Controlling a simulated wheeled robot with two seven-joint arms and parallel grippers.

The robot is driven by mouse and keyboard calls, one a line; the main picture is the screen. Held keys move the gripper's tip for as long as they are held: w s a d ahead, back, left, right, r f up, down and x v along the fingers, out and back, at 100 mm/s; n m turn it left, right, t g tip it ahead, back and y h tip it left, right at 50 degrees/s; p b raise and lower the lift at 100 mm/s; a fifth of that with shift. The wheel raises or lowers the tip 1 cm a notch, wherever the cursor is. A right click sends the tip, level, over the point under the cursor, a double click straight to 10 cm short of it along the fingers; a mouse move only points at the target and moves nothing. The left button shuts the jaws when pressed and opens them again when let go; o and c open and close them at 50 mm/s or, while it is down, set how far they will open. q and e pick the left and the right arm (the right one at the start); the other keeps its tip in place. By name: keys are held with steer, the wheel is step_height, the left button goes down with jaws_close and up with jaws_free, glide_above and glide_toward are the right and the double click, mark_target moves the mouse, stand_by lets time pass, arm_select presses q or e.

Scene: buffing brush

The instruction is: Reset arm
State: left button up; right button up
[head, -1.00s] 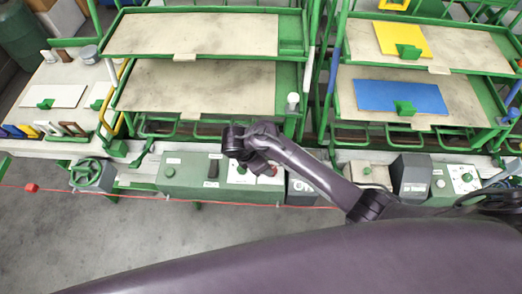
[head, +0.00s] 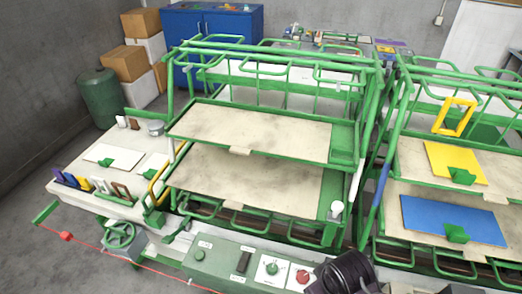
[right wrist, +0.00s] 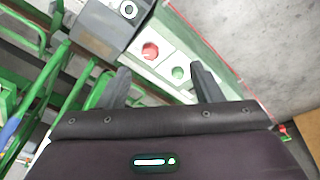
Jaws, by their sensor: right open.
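My right gripper (right wrist: 161,82) is open and empty in the right wrist view, its two dark fingers wide apart. Beyond the fingers is a control panel with a red button (right wrist: 150,51) and a green button (right wrist: 179,72). In the head view only a dark piece of my right arm shows at the bottom edge, beside the green control box (head: 225,262) with its red knob (head: 303,276). The right gripper's fingers cannot be made out there. My left gripper is not in view. No buffing brush can be made out.
Green-framed racks with beige shelves (head: 250,132) stand behind the control box. The right rack holds a yellow board (head: 452,160) and a blue board (head: 440,218). A side table (head: 105,185) with colored handles stands at left. A red cord (head: 110,263) runs along the front.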

steer(key=s+d+r+m+t, duration=0.1)
steer(key=s+d+r+m, duration=0.3)
steer(key=d+r, duration=0.1)
step_height(320, 180, down, 41)
steer(key=s+g+b, duration=0.2)
steer(key=s+b, duration=0.1)
steer(key=b, duration=0.4)
steer(key=s+d+f+b, duration=0.3)
steer(key=s+f+b, duration=0.2)
steer(key=s+f, duration=1.2)
step_height(320, 180, down, 2)
steer(key=shift+s+d+g, duration=0.2)
steer(key=shift+s+g, duration=0.1)
steer(key=shift+s, duration=0.15)
steer(key=shift+c, duration=0.3)
